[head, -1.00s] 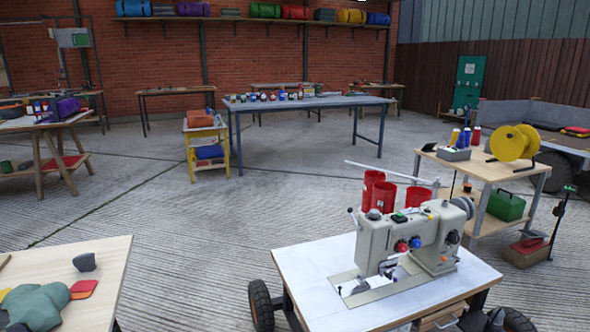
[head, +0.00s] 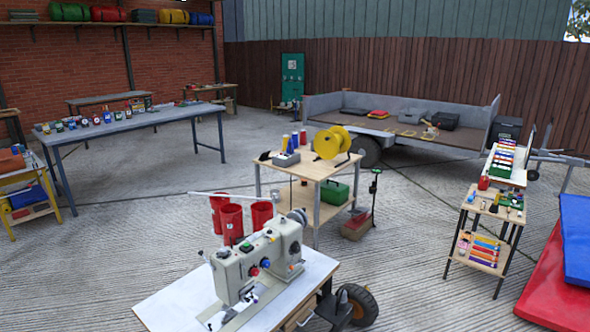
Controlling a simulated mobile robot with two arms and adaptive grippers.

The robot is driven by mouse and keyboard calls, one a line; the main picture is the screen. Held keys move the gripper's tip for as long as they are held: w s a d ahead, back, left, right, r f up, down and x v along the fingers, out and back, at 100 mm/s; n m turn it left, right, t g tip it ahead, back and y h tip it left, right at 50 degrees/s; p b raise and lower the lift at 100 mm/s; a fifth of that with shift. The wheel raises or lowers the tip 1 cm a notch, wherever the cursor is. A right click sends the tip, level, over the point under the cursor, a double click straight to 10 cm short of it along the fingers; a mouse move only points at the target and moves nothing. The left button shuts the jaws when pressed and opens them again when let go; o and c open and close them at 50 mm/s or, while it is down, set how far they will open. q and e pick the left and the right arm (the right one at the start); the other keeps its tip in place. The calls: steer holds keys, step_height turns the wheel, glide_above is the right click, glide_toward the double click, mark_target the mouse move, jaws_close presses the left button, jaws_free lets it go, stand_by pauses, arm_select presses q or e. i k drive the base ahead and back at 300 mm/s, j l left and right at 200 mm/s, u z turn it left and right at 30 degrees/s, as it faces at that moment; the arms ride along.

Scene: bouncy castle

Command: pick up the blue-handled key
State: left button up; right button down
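I cannot make out a blue-handled key anywhere in the head view; anything that small is too tiny to tell at this distance. A green cabinet or board (head: 292,80) with small pale marks stands against the brown fence at the back. Neither of my grippers is in view.
A sewing machine (head: 262,258) on a wheeled table stands close in front. Behind it is a wooden table (head: 326,167) with a yellow reel (head: 332,142). A flat trailer (head: 463,140) stands at the back right, a small shelf stand (head: 470,208) at the right. Blue and red mats (head: 548,283) lie at the right edge.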

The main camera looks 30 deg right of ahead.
mark_target(483, 197)
steer(key=z, duration=3)
steer(key=i+l+z, duration=0.15)
steer(key=z, duration=0.35)
steer(key=i+l+z, duration=0.2)
steer(key=z, duration=0.25)
steer(key=i+l+z, duration=0.1)
steer(key=z, duration=0.4)
steer(key=i+j+u, duration=0.2)
steer(key=i+u, duration=1.1)
steer(key=i+l+u, duration=0.25)
steer(key=i+u, duration=0.2)
steer(key=i+j+u, duration=0.1)
steer(key=i+u, duration=0.2)
steer(key=i, duration=0.35)
steer(key=i+u, duration=0.3)
steer(key=i, duration=0.35)
steer(key=i+l+u, duration=0.35)
steer(key=i, duration=0.3)
steer(key=i+j+u, duration=0.45)
steer(key=i+u, duration=0.45)
steer(key=i, duration=0.15)
steer(key=i+u, duration=0.45)
steer(key=i+l+u, duration=0.3)
steer(key=i+u, duration=0.2)
steer(key=i, duration=1.2)
steer(key=i+j, duration=0.15)
steer(key=i, duration=0.9)
